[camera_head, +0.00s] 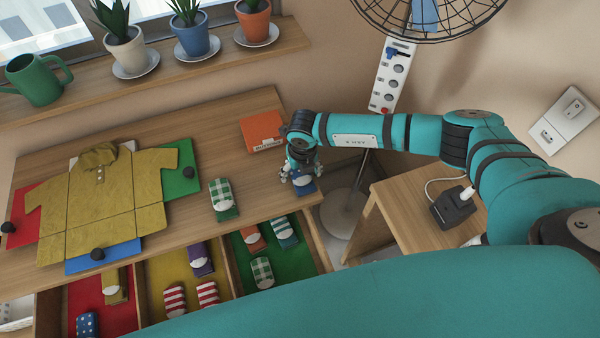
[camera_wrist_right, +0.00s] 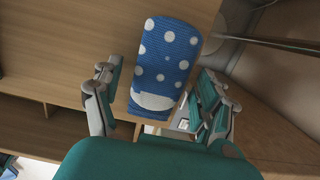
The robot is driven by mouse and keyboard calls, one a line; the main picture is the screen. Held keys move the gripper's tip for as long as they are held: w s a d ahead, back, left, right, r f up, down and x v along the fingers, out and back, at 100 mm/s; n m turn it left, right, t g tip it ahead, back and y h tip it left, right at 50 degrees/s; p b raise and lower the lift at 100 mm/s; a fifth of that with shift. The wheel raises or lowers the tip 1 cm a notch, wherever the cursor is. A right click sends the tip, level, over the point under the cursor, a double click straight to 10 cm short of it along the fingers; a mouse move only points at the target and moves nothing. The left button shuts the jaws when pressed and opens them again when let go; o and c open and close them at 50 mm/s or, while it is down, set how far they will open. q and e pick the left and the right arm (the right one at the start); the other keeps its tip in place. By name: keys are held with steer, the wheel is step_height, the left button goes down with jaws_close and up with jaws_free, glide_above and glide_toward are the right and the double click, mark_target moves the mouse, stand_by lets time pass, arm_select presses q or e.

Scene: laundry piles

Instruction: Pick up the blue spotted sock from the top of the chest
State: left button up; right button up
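The blue sock with white spots (camera_wrist_right: 165,58) lies folded on top of the wooden chest (camera_head: 225,130), near its right end. In the head view only a small blue part of it (camera_head: 305,188) shows below my right gripper (camera_head: 302,176). My right gripper is above the sock, pointing down. In the right wrist view its two fingers (camera_wrist_right: 157,80) are spread, one on each side of the sock, with gaps between. My left gripper is not in view. A second blue spotted sock (camera_head: 87,324) lies in the drawer's red compartment.
A green checked sock (camera_head: 223,197) and an orange box (camera_head: 263,130) lie on the chest near my right gripper. A mustard shirt (camera_head: 105,195) covers the folding board at left. The open drawer holds several socks. A fan stand (camera_head: 345,212) and small table (camera_head: 415,210) stand right.

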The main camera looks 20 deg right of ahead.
steer(key=c, duration=0.8)
steer(key=shift+o, duration=0.2)
steer(key=shift+r, duration=0.1)
